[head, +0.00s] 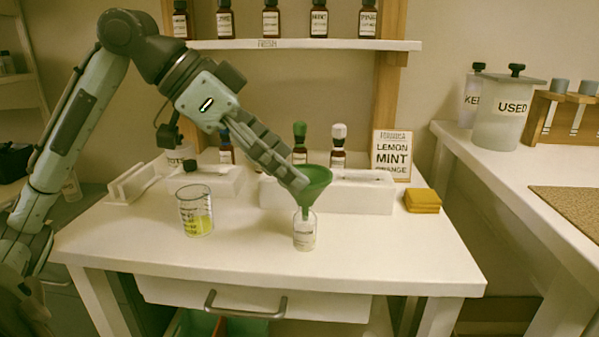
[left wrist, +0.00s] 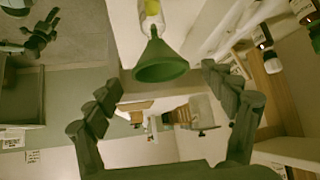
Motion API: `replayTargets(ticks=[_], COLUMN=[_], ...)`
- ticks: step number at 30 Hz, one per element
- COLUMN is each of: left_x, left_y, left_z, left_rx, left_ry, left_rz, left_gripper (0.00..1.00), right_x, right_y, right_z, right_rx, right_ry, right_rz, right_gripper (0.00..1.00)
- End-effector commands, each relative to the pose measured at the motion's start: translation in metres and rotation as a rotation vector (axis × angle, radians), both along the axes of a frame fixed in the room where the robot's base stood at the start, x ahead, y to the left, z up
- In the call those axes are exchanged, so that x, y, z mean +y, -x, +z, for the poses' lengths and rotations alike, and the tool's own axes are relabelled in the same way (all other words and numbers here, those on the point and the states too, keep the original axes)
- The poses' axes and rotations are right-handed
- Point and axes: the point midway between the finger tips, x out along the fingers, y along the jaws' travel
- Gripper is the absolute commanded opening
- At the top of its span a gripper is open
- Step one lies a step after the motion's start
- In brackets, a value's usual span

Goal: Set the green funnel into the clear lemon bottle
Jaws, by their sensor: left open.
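The green funnel (head: 314,181) stands wide end up with its stem in the mouth of the clear bottle (head: 304,234) near the table's front. The funnel leans slightly. My left gripper (head: 298,182) is open at the funnel's left side, its fingers overlapping the cone there. In the left wrist view the funnel (left wrist: 160,64) shows beyond and between the spread fingers (left wrist: 162,84), apart from both. Past its stem is a clear container with a yellow patch (left wrist: 152,10). Small dark fingers like my right gripper's (left wrist: 40,36) show at the upper left; their opening is unclear.
A beaker of yellow liquid (head: 196,212) stands left of the clear bottle. Behind are a white rack (head: 350,194) with dark bottles, a lemon-mint-orange sign (head: 392,156) and yellow pads (head: 422,201). The table's front right is clear.

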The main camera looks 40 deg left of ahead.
Motion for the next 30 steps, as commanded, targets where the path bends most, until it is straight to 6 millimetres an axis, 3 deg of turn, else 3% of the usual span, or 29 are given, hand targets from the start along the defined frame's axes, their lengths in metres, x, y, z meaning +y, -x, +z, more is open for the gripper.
replayTargets(ticks=[6,12,30], left_x=[0.023,0.037,0.041], left_y=[0.025,0.041,0.047], left_z=[0.035,0.056,0.062], left_rx=[-0.004,-0.002,-0.001], left_ry=[0.001,0.0,0.001], left_rz=[0.004,0.003,0.0], left_gripper=[0.83,0.83,0.83], right_x=[0.0,0.0,0.0], right_y=[0.0,0.0,0.0], right_z=[0.0,0.0,0.0], right_rx=[0.0,0.0,0.0], right_ry=[0.0,0.0,0.0], right_rz=[0.0,0.0,0.0], right_gripper=[0.4,0.4,0.4])
